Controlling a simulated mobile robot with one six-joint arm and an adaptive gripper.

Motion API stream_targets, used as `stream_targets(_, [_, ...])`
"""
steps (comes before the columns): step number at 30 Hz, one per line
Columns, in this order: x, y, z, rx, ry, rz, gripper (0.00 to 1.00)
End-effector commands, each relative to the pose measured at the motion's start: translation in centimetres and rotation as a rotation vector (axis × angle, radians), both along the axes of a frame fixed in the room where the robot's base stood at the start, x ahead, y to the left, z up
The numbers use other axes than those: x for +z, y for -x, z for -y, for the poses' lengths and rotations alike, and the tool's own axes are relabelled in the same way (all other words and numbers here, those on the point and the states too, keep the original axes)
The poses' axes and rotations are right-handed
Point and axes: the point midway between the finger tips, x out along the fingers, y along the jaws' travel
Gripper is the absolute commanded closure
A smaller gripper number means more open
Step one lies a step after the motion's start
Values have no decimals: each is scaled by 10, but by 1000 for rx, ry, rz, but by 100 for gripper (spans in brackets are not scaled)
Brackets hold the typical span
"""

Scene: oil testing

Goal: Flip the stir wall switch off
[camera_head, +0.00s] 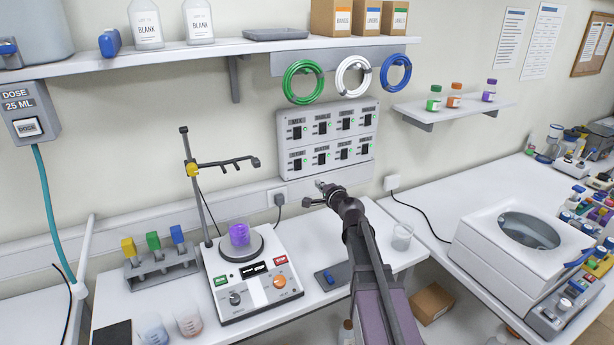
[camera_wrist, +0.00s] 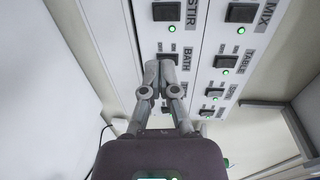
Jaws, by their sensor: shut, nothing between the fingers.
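The stir switch (camera_wrist: 166,11) is a black rocker beside its STIR label (camera_wrist: 192,12), at the top edge of the wrist view. A small green light (camera_wrist: 172,29) glows by it. My gripper (camera_wrist: 160,66) is shut and empty. Its fingertips are below the stir switch in that view, by the BATH label (camera_wrist: 187,58), and partly cover the bath switch. Whether they touch the panel I cannot tell. In the head view my gripper (camera_head: 323,188) is at the lower edge of the wall switch panel (camera_head: 335,140); the labels there are too small to read.
Other switches, MIX (camera_wrist: 242,12) and TABLE (camera_wrist: 226,62), sit close by on the panel. Tubing coils (camera_head: 303,82) hang above it. A stand with a clamp rod (camera_head: 228,163) rises to its left, over a stirrer (camera_head: 250,275).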

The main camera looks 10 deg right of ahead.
Motion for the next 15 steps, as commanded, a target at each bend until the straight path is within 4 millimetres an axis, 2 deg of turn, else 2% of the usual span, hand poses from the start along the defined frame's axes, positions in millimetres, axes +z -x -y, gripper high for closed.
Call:
stream_targets(8, [-3, -19, -5, 2, 1, -1, 100])
stream_targets(15, [-7, -51, -13, 1, 1, -1, 100])
